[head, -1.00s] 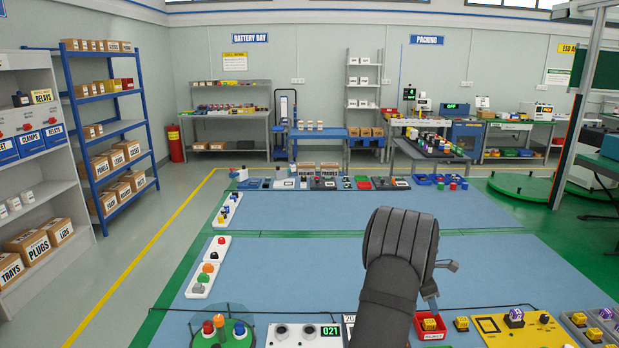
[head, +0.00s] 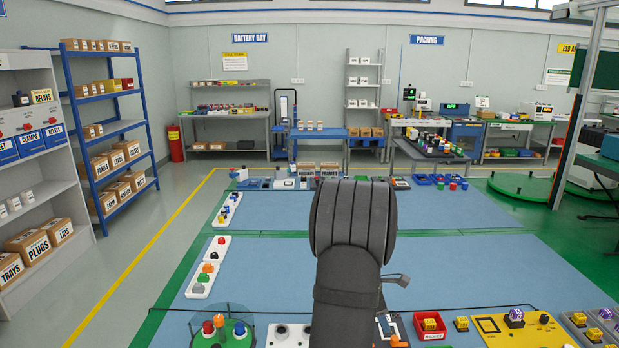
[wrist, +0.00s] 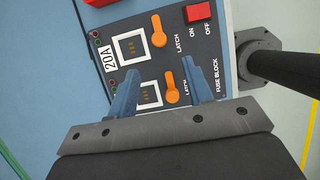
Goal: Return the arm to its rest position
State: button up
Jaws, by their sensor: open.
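My gripper (wrist: 159,72) shows in the wrist view with its two blue fingers spread apart and nothing held between them. The lower latch (wrist: 171,96) shows between the fingers; I cannot tell the height gap. In the head view, my dark arm rises at the front middle and hides my gripper's fingers. It also covers most of the fuse block, leaving one orange latch (head: 397,341) visible at its right.
A green round turntable (head: 237,337) with coloured knobs stands at the front left. A red bin (head: 429,325) with a yellow part stands right of my arm. A yellow tray (head: 490,325) is further right. The blue table (head: 480,260) is clear across its middle.

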jog(key=w+a+f, duration=0.4)
jog(key=w+a, duration=0.1)
jog(key=shift+a+f, duration=0.1)
jog(key=shift+f, duration=0.05)
jog(key=o, duration=1.2)
jog(key=s+d+r+m+t+y, duration=0.15)
jog(key=s+d+r+m, duration=0.35)
jog(key=d+r+m, duration=0.7)
jog(key=s+d+r+m+t+y, duration=0.1)
jog(key=s+d+r+m+t, duration=0.4)
jog(key=d+r, duration=0.8)
jog(key=w+d+f, duration=0.1)
jog(key=f, duration=0.2)
jog(key=w+d+f+m+g, duration=0.1)
jog(key=w+f, duration=0.1)
jog(key=f, duration=0.2)
jog(key=w+d+f+g, duration=0.1)
jog(key=d+f, duration=0.1)
jog(key=f, duration=0.2)
jog(key=shift+w+f+g, duration=0.15)
jog(key=shift+f+g, duration=0.05)
jog(key=shift+g, duration=0.05)
jog(key=v, duration=1)
jog(key=shift+a, duration=0.1)
